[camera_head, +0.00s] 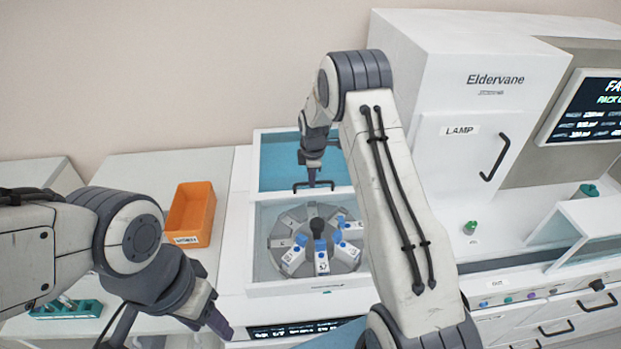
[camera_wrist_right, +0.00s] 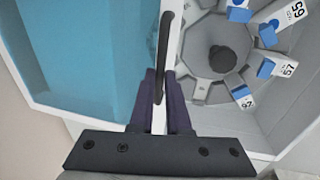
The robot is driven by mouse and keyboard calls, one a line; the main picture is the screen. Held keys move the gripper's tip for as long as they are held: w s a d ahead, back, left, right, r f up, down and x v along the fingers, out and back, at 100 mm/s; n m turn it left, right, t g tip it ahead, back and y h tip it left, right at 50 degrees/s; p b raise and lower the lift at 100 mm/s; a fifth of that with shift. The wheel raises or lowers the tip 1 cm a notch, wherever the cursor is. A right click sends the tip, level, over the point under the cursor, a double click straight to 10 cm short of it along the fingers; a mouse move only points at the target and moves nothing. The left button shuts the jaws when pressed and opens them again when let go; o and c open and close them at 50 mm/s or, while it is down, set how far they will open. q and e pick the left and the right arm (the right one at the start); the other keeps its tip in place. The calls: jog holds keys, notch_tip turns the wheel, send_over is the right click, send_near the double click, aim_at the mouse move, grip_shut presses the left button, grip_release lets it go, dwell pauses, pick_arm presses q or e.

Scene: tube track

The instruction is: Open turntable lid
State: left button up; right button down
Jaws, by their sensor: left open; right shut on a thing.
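The turntable (camera_head: 281,249) is a grey round carousel in a white well, with several white and blue cartridges standing in it. It shows uncovered in both views. The teal lid (camera_head: 275,160) lies behind the well, and it fills the left of the right wrist view (camera_wrist_right: 75,60). Its black handle (camera_wrist_right: 163,60) stands at the edge between the lid and the open well. My right gripper (camera_head: 314,182) is shut on this handle, which passes between its fingers in the wrist view. My left gripper (camera_head: 165,335) is open and empty at the lower left, partly cut off.
An orange bin (camera_head: 191,212) stands left of the well. A green rack (camera_head: 75,309) is near the left arm.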

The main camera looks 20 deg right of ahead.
jog(key=c, duration=0.9)
grip_release()
jog(key=r+b, duration=0.1)
jog(key=r, duration=0.2)
jog(key=s+r+b, duration=0.1)
jog(key=r, duration=0.3)
jog(key=s+r+b, duration=0.1)
jog(key=r, duration=0.2)
jog(key=shift+a+r, duration=0.15)
jog(key=shift+a, duration=0.15)
jog(key=s+a+r+m+y+b, duration=0.1)
jog(key=s+a+r+m+b, duration=0.15)
jog(key=s+a, duration=1.25)
jog(key=s+a+m, duration=0.1)
jog(key=s+a, duration=0.1)
jog(key=s, duration=0.5)
jog(key=s+a+f+m+g+b, duration=0.1)
jog(key=s+a+m, duration=0.1)
jog(key=s, duration=0.6)
jog(key=s+a+m+g, duration=0.1)
jog(key=s+a+m, duration=0.1)
jog(key=s, duration=0.5)
jog(key=shift+s+a+f+y, duration=0.3)
jog(key=shift+s+a+f, duration=0.1)
jog(key=shift+a, duration=0.1)
